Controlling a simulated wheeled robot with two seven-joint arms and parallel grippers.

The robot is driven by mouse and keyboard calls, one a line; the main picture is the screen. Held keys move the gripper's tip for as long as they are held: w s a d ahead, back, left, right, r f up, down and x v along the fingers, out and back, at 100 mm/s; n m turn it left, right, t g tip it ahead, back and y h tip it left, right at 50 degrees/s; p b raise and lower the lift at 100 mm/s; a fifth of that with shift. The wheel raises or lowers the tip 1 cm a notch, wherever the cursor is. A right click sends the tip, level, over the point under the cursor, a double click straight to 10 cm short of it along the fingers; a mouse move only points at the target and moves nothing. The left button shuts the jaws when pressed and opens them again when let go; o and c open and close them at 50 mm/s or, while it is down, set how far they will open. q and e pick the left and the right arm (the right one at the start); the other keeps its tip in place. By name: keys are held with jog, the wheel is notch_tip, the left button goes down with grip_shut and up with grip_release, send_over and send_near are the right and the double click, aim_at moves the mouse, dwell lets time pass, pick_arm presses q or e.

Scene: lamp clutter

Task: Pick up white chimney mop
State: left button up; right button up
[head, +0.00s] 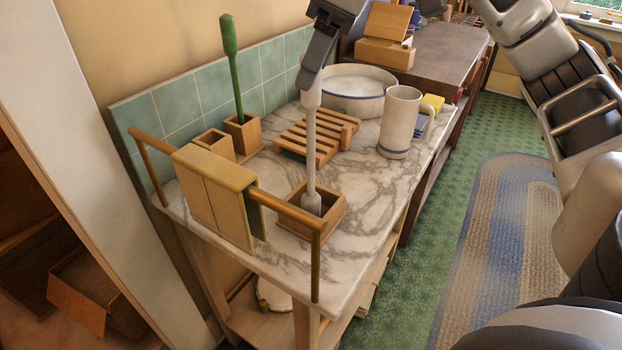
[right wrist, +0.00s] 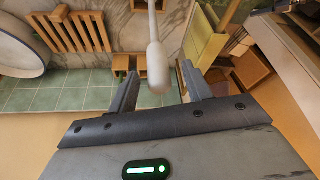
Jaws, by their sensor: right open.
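The white chimney mop (head: 311,150) stands upright in a square wooden box (head: 290,222) on the marble tabletop, its lower end inside the box. My right gripper (head: 312,78) is at the top of the mop's handle, coming from above. In the right wrist view, the mop's thick white handle end (right wrist: 157,66) shows between the two dark fingers of the right gripper (right wrist: 160,74). The fingers are open, with gaps visible on both sides of the handle. My left gripper is not in view.
A green brush (head: 236,75) stands in another wooden box at the back. A slatted wooden rack (head: 310,147), a white basin (head: 355,90) and a mug (head: 398,122) stand behind the mop. A tan box-like piece (head: 212,190) and a wooden rail (head: 285,208) edge the near side.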

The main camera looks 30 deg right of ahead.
aim_at(305, 106)
jog(key=x, duration=0.3)
jog(key=shift+w+f+b, duration=0.2)
jog(key=shift+f+b, duration=0.15)
jog(key=shift+a+f, duration=0.1)
jog(key=shift+f, duration=0.05)
grip_shut()
